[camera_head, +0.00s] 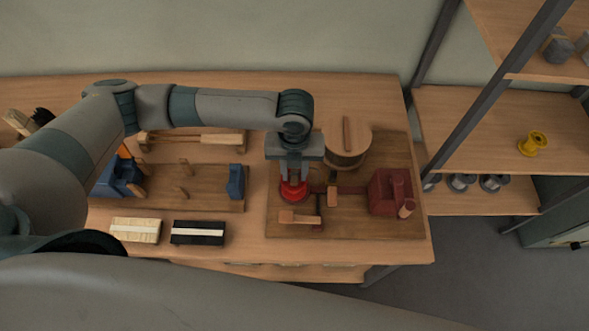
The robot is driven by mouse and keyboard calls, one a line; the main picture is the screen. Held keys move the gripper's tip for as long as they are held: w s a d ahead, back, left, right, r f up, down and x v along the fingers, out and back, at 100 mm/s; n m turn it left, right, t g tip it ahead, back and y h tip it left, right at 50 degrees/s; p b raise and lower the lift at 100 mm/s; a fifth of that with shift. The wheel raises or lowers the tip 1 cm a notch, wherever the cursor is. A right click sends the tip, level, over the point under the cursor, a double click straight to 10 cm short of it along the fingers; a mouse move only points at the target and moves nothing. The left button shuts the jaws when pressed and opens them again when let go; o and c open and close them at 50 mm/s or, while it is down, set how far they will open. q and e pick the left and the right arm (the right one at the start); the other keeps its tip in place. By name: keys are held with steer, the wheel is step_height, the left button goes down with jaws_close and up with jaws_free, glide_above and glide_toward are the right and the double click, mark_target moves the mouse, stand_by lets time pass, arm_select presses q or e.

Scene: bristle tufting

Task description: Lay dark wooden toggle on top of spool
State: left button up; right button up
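A round wooden spool (333,159) stands at the back of the right-hand board. A thin brown wooden bar (347,131), which looks like the toggle, lies across its flat top, pointing away from me. My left gripper (293,180) points down in front and to the left of the spool, apart from it. Its two fingers are spread, just over a red round part (293,191). I see no toggle between them. Whether the fingers touch the red part is hard to tell. My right gripper is out of view.
A dark red block-shaped device (389,192) and small wooden pieces (299,217) sit on the right board (350,230). A light brush block (135,230) and a black one (198,233) lie at the front left. A shelf rack with a yellow spool (533,143) stands right.

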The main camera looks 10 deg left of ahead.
arm_select(q)
steer(key=shift+o, duration=0.2)
steer(key=shift+r, duration=0.1)
steer(key=shift+r, duration=0.5)
step_height(320, 180, up, 16)
steer(key=b, duration=0.4)
